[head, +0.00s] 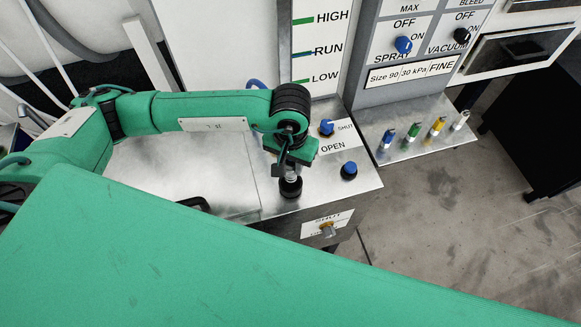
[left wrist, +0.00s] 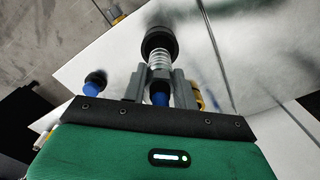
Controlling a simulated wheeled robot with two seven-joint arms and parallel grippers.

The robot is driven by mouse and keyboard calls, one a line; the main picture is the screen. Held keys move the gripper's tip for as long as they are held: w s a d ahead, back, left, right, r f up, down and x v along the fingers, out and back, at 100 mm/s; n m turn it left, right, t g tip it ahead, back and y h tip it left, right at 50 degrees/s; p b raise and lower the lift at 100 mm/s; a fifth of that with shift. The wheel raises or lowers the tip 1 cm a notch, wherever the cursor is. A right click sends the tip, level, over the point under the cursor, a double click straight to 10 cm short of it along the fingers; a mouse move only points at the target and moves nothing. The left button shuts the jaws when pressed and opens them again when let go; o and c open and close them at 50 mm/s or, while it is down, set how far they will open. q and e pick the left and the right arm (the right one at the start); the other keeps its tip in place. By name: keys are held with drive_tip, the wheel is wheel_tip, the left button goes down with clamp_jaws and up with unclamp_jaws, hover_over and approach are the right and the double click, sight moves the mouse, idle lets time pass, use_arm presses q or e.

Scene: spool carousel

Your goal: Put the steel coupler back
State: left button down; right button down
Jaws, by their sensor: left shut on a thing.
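My left gripper (head: 288,165) points down over the steel bench top (head: 190,172), near its right end. It is shut on the steel coupler, which shows in the left wrist view as a ribbed steel body (left wrist: 159,62) with a wide black end (left wrist: 160,41) and a blue part (left wrist: 160,93) between the fingers (left wrist: 160,80). In the head view the coupler's black end (head: 291,187) is lowest, close to the bench top. I cannot tell whether it touches. The gripper hides the coupler's upper part. My right gripper is not in view.
A black fitting with a blue top (head: 349,170) stands right of the coupler. A blue knob (head: 326,127) is behind it, by SHUT and OPEN labels. Several coloured plugs (head: 413,131) stand on a ledge to the right.

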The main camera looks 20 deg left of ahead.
sight(291, 173)
use_arm(q)
wheel_tip(291, 173, down, 4)
drive_tip(key=shift+r+p, duration=0.2)
drive_tip(key=shift+p, duration=0.4)
drive_tip(key=shift+f, duration=0.25)
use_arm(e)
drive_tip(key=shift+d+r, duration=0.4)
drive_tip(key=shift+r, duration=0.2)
use_arm(q)
drive_tip(key=shift+f, duration=0.15)
drive_tip(key=c, duration=1.1)
unclamp_jaws()
drive_tip(key=shift+b, duration=0.3)
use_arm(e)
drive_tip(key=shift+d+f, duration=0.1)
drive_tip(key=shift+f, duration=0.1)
